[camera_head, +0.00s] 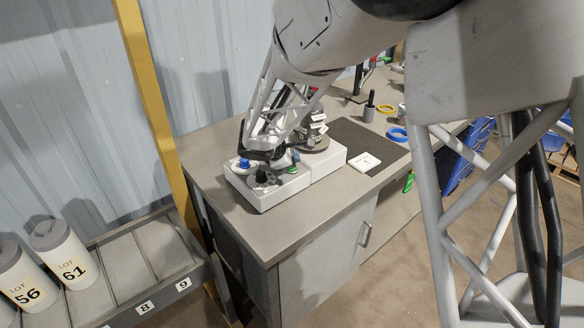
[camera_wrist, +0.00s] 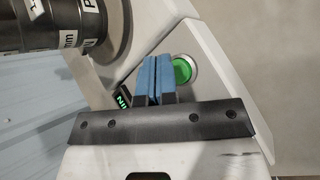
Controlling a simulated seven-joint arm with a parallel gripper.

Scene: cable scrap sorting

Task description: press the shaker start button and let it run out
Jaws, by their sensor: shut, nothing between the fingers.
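The shaker is a white-cased unit (camera_head: 262,197) on the grey bench, with a dark sieve stack (camera_head: 316,132) behind its front part. In the wrist view the round green button (camera_wrist: 184,69) has a pale ring and sits on the white casing (camera_wrist: 215,85). My gripper (camera_wrist: 155,63) is shut and empty, its blue fingertips just left of the button and overlapping its ring. I cannot tell whether they touch the casing or button. A small dark display (camera_wrist: 122,99) with green letters shows left of the fingers, partly hidden by them.
A white card or pad (camera_head: 364,162) lies on the bench right of the shaker. Blue (camera_head: 397,134) and yellow (camera_head: 387,108) rings and a dark-topped grey cylinder (camera_head: 369,108) stand farther back. A yellow post (camera_head: 150,90) rises close by on the left.

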